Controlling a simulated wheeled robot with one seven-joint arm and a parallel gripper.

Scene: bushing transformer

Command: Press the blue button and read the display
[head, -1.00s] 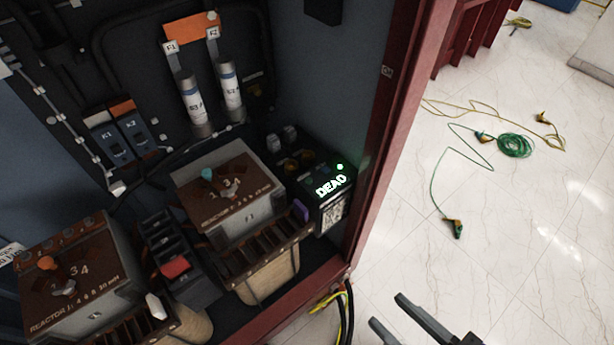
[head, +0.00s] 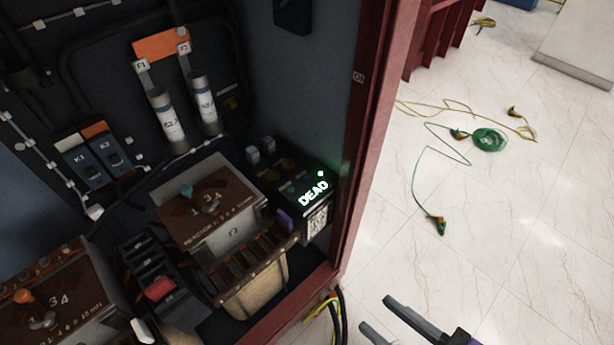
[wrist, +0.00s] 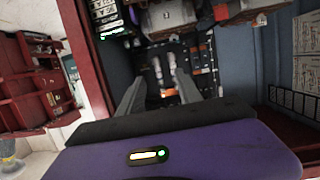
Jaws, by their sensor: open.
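The display (head: 314,193) glows green-white and reads "DEAD" on a small black box inside the cabinet, with a lit green lamp above it. I cannot make out a blue button for sure; a blue-green knob (head: 187,191) sits on top of the reactor (head: 222,230) to the left. In the head view my gripper (head: 385,318) is at the bottom edge, partly cut off, outside the cabinet and below right of the display. In the wrist view my gripper (wrist: 158,88) has its two fingers apart with nothing between them, pointing toward the cabinet interior.
The red cabinet frame (head: 362,150) stands between my gripper and the black box. Two fuses (head: 203,103) and a second reactor (head: 55,300) are inside. Yellow-green cables (head: 333,308) hang at the cabinet's lower edge.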

